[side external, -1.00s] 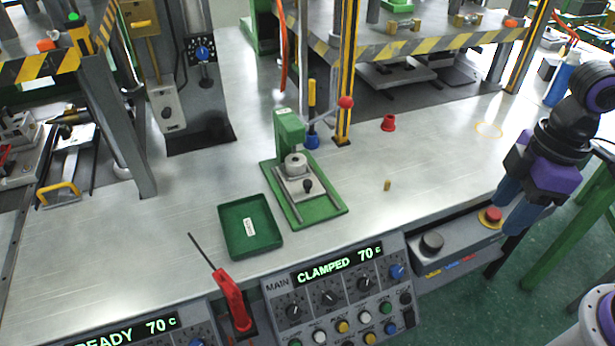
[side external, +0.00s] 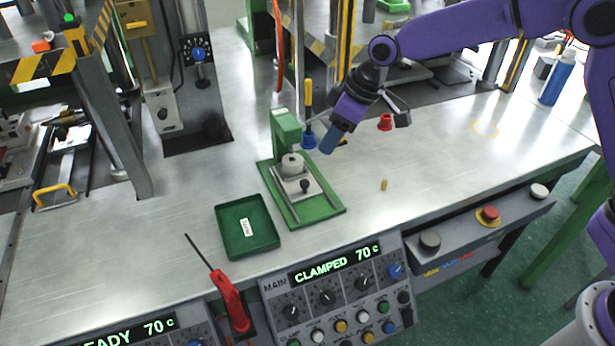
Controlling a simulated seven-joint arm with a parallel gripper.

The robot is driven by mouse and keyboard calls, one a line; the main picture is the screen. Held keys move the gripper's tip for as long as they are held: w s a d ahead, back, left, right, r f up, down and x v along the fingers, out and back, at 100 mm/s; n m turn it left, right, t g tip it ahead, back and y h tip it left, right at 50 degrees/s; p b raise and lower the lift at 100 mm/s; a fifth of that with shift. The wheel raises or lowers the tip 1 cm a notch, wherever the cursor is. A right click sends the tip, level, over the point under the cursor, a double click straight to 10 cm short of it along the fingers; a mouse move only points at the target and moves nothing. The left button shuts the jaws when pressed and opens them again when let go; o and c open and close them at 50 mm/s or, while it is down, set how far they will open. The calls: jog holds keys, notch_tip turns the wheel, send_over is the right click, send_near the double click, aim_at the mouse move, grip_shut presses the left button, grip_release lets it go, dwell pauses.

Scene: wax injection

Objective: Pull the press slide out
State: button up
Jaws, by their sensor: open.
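The small green press (side external: 287,132) stands on the metal bench. A light grey cylinder (side external: 292,163) sits at the back of the slide, under the press head. My gripper (side external: 331,143) points down and left, in the air to the right of the press, apart from it. The press lever is hidden behind my gripper.
A green tray (side external: 233,250) lies left of the press. A small brass piece (side external: 384,185) and a red cup (side external: 385,122) stand to the right. The control panel (side external: 340,290) and a red-handled tool (side external: 230,303) are in front.

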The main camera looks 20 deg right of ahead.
aim_at(305, 182)
jog(key=x, duration=1.4)
jog(key=shift+f, duration=0.35)
grip_shut()
